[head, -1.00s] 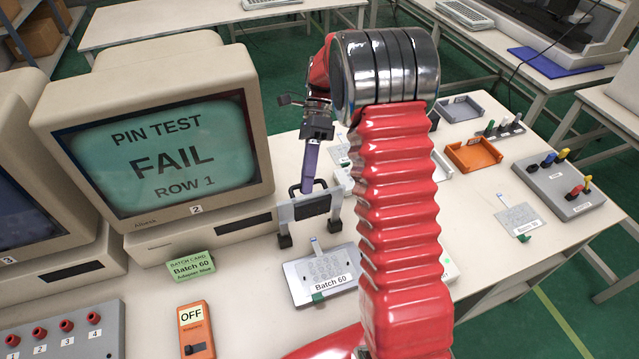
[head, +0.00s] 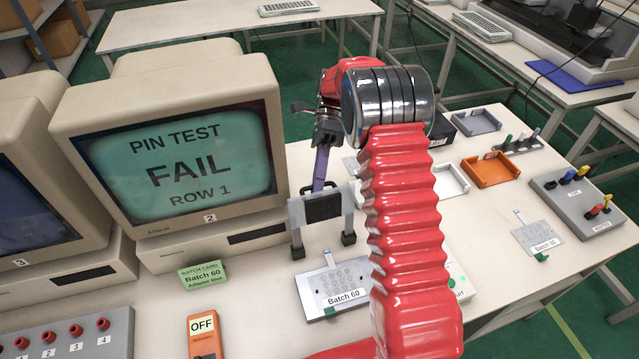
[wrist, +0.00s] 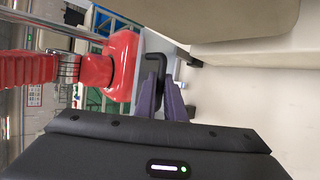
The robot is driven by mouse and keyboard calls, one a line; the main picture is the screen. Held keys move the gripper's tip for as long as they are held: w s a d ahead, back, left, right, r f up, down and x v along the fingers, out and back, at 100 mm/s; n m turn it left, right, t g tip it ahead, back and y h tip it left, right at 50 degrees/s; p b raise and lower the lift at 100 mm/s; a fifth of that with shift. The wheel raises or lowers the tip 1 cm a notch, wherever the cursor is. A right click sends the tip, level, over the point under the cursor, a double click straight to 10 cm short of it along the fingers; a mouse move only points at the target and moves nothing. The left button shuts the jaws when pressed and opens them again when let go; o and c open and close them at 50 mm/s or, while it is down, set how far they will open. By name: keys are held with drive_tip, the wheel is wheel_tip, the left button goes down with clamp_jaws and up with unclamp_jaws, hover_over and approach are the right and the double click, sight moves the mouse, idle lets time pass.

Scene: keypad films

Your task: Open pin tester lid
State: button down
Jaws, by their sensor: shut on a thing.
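The pin tester lid (head: 296,212) is a grey frame with a black pad, held up roughly upright on two short posts with black feet. Its black handle (wrist: 151,62) is at the top edge. My gripper (head: 319,182) has purple fingers that are shut on the handle from above; the wrist view shows the fingers (wrist: 163,90) at the handle. A grey keypad film labelled Batch 60 (head: 341,280) lies flat in front of the lid. My red arm hides part of the bench to its right.
A monitor (head: 170,150) reading PIN TEST FAIL ROW 1 stands close left of the lid. A green batch card (head: 203,275) and an orange OFF switch box (head: 205,338) are in front. Trays, including an orange one (head: 490,170), and another film (head: 537,238) lie to the right.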

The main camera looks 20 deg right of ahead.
drive_tip(key=shift+s+f, duration=0.15)
drive_tip(key=shift+f, duration=0.15)
drive_tip(key=c, duration=2.2)
unclamp_jaws()
drive_tip(key=shift+d+r, duration=0.15)
drive_tip(key=shift+r, duration=0.05)
